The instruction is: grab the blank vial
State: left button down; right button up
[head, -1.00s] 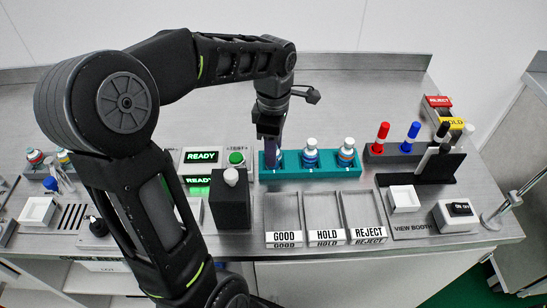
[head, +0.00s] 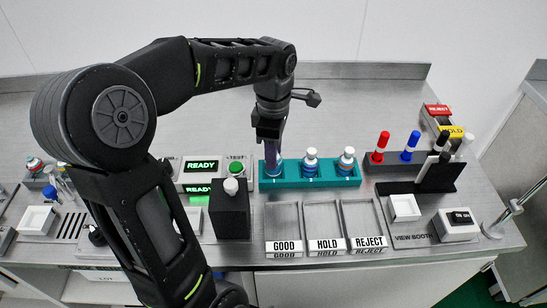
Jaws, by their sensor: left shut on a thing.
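A teal rack (head: 335,183) on the metal bench holds vials in a row. The middle vial (head: 310,161) and the right vial (head: 346,160) stand upright with white caps and coloured bands. My left gripper (head: 272,152) points down at the rack's left end and is shut on the left vial (head: 274,170). The gripper hides this vial's top; its clear, bluish lower part shows at the rack. I cannot tell from its visible part whether it is blank. My right gripper is out of view.
A black block with a white knob (head: 231,205) stands left of three trays labelled GOOD (head: 283,246), HOLD (head: 325,244) and REJECT (head: 368,242). A marker holder (head: 395,162) and the dark view booth stand (head: 437,175) are at the right. The bench behind the rack is clear.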

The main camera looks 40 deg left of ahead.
pick_arm(q)
notch_tip(320, 180, up, 8)
jog(key=shift+r, duration=0.25)
jog(key=shift+r+p, duration=0.1)
jog(key=shift+p, duration=0.2)
dwell(0.3)
